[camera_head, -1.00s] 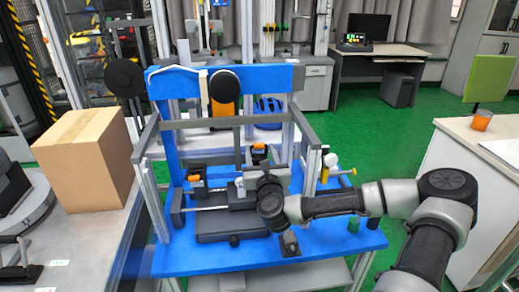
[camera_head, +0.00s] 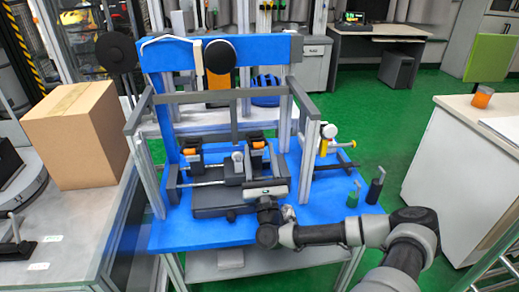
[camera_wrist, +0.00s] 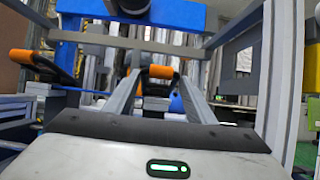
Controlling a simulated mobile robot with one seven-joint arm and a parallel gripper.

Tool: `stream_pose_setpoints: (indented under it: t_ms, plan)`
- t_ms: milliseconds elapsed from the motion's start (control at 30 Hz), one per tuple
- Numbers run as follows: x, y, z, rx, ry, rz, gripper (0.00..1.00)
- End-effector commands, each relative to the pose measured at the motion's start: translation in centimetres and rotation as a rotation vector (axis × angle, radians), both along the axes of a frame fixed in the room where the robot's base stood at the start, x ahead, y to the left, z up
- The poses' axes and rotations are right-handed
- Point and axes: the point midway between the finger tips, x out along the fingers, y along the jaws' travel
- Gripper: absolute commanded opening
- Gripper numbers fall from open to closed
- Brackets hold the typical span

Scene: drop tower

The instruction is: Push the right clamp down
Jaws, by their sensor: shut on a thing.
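The right clamp (camera_head: 257,146) has an orange-tipped black handle and stands at the back of the blue drop tower's base. In the wrist view its orange handle (camera_wrist: 160,72) lies between my fingertips. My gripper (camera_head: 260,155) reaches in from the front right, and its fingers (camera_wrist: 160,80) are closed on that handle. The handle looks raised, though its exact tilt is hard to tell. The left clamp (camera_head: 190,153) has a like orange handle, which also shows at the left of the wrist view (camera_wrist: 25,57), apart from my gripper.
Grey uprights and a crossbar (camera_head: 225,96) frame the work area. A yellow-handled part (camera_head: 326,146) stands right of the frame. A cardboard box (camera_head: 75,135) is left.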

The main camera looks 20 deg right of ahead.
Motion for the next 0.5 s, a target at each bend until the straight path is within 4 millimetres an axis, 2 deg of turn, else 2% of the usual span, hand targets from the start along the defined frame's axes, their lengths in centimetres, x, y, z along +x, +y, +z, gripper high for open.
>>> stream_pose_setpoints:
  t_ms: [67,500]
  plan:
    - [0.31,0.1,-0.88,-0.006,-0.003,0.004,0.1]
    - [0.27,0.05,-1.12,-0.015,-0.04,0.003,0.1]
